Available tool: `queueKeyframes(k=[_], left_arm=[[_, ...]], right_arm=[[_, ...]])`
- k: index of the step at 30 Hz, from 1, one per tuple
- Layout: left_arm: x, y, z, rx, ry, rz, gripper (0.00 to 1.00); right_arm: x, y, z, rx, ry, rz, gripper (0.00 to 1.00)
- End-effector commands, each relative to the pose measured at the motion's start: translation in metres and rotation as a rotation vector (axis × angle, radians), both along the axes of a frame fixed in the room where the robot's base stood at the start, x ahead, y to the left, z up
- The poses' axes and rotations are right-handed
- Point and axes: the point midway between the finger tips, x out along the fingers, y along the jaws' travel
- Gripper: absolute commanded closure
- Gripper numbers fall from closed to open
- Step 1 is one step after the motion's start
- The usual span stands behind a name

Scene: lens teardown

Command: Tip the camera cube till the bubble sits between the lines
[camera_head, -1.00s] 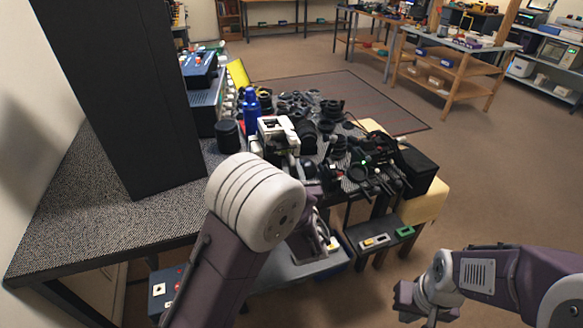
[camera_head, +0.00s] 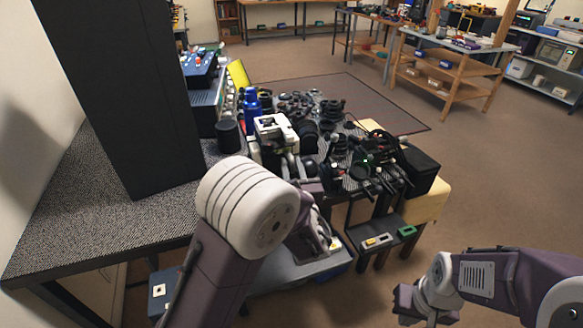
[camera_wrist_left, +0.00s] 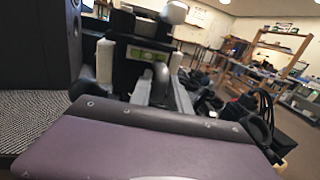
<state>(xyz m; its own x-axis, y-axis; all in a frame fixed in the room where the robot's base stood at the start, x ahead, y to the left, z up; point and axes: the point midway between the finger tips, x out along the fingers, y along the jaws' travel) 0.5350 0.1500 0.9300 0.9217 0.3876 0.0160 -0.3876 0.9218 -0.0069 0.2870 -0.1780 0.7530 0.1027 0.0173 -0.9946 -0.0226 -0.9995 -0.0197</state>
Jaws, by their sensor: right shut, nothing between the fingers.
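The camera cube is a dark block (camera_wrist_left: 125,68) in the left wrist view, between two white posts. A green bubble vial (camera_wrist_left: 149,56) shows on its near face; the bubble and lines are too small to read. In the head view the white frame (camera_head: 272,124) around the cube stands on the crowded bench. My left gripper (camera_wrist_left: 162,92) is right in front of the cube, its grey fingers either side of a rounded grey piece; whether they press on it I cannot tell. My right gripper (camera_head: 403,304) is shut and empty at the lower right, away from the bench.
A blue bottle (camera_head: 251,103) and a black cylinder (camera_head: 229,137) stand left of the frame. Several black lens parts (camera_head: 325,112) crowd the bench to its right. A tall black panel (camera_head: 125,95) rises at the left. The floor at right is free.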

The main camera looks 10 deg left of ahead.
Motion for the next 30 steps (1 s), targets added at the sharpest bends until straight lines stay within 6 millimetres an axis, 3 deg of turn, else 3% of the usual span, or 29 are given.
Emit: queueKeyframes(k=[11, 22, 30], left_arm=[[-0.002, -0.002, 0.001, 0.0, -0.001, -0.002, 0.62], [-0.068, -0.03, 0.001, -0.001, -0.004, -0.006, 0.62], [-0.084, -0.035, 0.0, -0.001, -0.004, -0.001, 0.62]], right_arm=[[0.0, 0.0, 0.0, 0.0, 0.0, 0.0, 1.0], [0.0, 0.0, 0.003, 0.0, 0.0, 0.0, 1.0], [0.0, 0.0, 0.003, 0.0, 0.0, 0.0, 1.0]])
